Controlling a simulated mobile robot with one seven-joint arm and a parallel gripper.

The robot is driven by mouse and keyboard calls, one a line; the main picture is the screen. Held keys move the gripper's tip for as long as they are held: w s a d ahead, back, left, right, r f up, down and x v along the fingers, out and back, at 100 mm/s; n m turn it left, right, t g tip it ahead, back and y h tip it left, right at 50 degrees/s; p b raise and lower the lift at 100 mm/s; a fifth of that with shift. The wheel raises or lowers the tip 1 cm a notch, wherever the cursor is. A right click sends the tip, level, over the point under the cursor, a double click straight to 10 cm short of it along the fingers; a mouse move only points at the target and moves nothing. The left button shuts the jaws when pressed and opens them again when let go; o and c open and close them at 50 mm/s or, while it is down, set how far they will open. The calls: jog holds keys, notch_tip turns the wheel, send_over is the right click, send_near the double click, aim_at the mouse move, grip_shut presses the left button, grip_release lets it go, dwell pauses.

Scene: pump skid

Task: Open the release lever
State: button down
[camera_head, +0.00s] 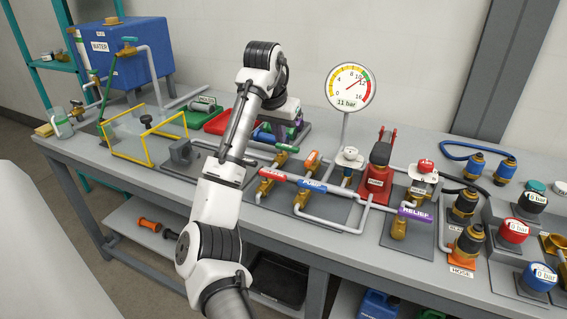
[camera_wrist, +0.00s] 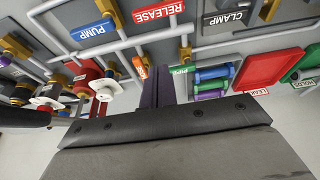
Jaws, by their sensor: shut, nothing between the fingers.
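The release lever (camera_head: 272,174) is a red bar handle with white lettering, on a brass valve in the pipework at mid-bench. It lies nearly in line with the blue pump handle (camera_head: 312,187) on its right. In the wrist view its red RELEASE label (camera_wrist: 158,13) is at the top edge, beside the blue PUMP label (camera_wrist: 92,30). My gripper (camera_wrist: 158,88) is shut and empty, its dark fingers apart from the lever. In the head view my arm reaches over the bench left of the lever, and the fingertips are hard to make out.
A round gauge (camera_head: 351,87) reading about 11 bar stands behind the valves. An orange handle (camera_head: 312,158) sits just behind the levers. The purple relief lever (camera_head: 415,214) and red pump unit (camera_head: 378,170) are to the right. A red tray (camera_wrist: 263,67) is beside coloured pipes (camera_wrist: 213,80).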

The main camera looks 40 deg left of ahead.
aim_at(273, 177)
jog(key=p+x, duration=0.1)
jog(key=x, duration=0.9)
jog(key=shift+w, duration=0.1)
jog(key=s, duration=0.1)
jog(key=s+p, duration=0.1)
jog(key=s, duration=0.1)
jog(key=shift+d+r, duration=0.15)
jog(key=shift+d, duration=0.25)
jog(key=shift+s+d, duration=0.2)
jog(key=shift+s, duration=0.2)
jog(key=shift+p, duration=0.3)
jog(key=shift+m, duration=0.3)
